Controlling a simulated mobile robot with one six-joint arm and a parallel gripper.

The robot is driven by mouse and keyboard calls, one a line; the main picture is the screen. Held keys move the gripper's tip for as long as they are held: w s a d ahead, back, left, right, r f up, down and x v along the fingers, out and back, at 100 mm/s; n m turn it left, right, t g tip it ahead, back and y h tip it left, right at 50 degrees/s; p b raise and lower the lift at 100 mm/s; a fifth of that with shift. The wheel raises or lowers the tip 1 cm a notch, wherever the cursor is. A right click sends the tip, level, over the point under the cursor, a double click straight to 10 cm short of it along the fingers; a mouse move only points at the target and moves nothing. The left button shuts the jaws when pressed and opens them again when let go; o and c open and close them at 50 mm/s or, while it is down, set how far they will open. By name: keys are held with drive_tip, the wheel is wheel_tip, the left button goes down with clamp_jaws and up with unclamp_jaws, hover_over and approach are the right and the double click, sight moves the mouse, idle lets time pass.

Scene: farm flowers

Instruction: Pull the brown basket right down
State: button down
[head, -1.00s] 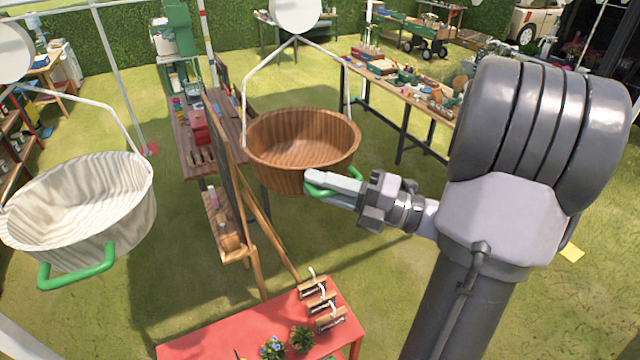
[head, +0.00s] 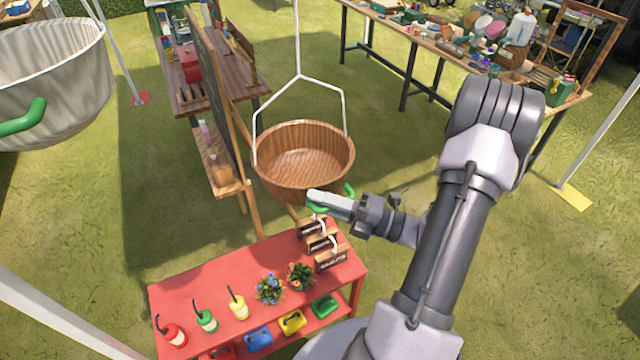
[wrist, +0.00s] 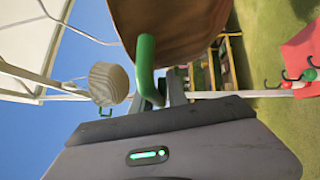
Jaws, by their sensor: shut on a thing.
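The brown wooden basket (head: 303,160) hangs from a white forked hanger, just behind the red table in the head view. A green handle (wrist: 146,65) is fixed to its near side. My gripper (head: 318,204) is shut on that green handle at the basket's lower front. In the wrist view the brown basket (wrist: 185,20) fills the top middle, and the handle runs down between my fingers. The fingertips are partly hidden behind the handle. The white basket (head: 50,85) with its own green handle hangs at the upper left, higher than the brown one.
A wooden easel board (head: 215,90) stands left of the basket. A long cluttered workbench (head: 440,45) is at the back right. Open grass lies right of the basket.

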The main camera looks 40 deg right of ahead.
wheel_tip(320, 180, down, 17)
drive_tip(key=b, duration=0.8)
drive_tip(key=shift+r, duration=0.2)
drive_tip(key=c, duration=1.5)
unclamp_jaws()
drive_tip(key=shift+o, duration=0.2)
drive_tip(key=shift+s, duration=0.1)
drive_tip(key=v, duration=1.7)
drive_tip(key=shift+s+d+f, duration=0.1)
drive_tip(key=shift+d+f, duration=0.05)
